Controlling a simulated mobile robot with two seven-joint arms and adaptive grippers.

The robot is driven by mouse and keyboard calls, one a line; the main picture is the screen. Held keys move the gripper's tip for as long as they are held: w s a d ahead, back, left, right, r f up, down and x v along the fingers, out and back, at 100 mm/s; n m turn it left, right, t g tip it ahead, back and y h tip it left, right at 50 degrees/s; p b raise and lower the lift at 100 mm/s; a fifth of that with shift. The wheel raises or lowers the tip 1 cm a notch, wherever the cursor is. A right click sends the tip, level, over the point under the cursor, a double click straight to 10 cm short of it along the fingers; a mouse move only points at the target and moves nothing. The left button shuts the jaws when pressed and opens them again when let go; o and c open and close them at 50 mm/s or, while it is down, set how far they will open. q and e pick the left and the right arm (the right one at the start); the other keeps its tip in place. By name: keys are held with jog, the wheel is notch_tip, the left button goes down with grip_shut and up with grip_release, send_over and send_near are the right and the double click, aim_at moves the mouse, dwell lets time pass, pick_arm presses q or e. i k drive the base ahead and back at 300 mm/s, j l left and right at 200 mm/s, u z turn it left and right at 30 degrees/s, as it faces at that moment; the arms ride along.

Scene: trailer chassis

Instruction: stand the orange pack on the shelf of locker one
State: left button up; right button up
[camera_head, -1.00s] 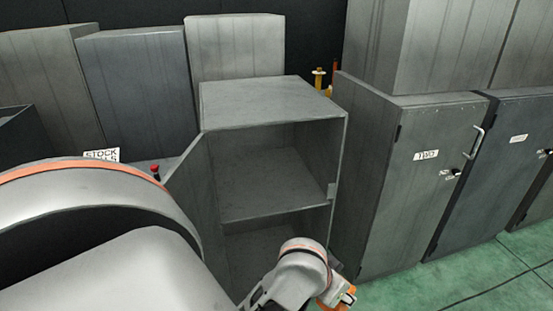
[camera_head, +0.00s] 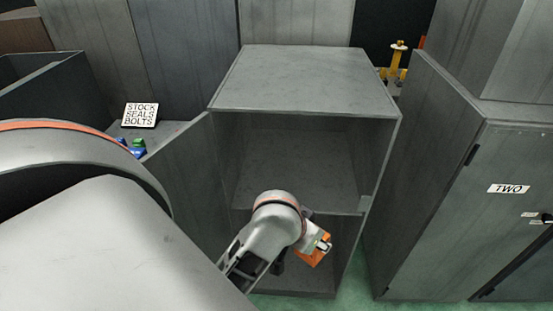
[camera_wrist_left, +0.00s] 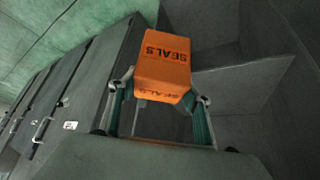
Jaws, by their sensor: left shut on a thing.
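The orange pack (camera_wrist_left: 166,65), printed SEALS, is held between the fingers of my left gripper (camera_wrist_left: 158,100) in the left wrist view. In the head view only part of the orange pack (camera_head: 315,252) shows past my left wrist; the fingers are mostly hidden there. An open locker (camera_head: 310,80) stands straight ahead with its door (camera_head: 190,180) swung out to the left. Its shelf (camera_head: 290,185) is bare where I can see it. The pack is in front of the locker's opening, near its right side and lower than the shelf edge in the picture. My right gripper is not in view.
The locker labelled TWO (camera_head: 440,200) stands shut to the right. A STOCK SEALS BOLTS sign (camera_head: 140,115) stands at left, with small blue and green items (camera_head: 130,147) near it. Green floor shows between the lockers. My arm covers the lower left.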

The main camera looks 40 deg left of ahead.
aim_at(323, 188)
jog(key=i+u, duration=0.45)
jog(key=i, duration=0.4)
jog(key=z, duration=0.25)
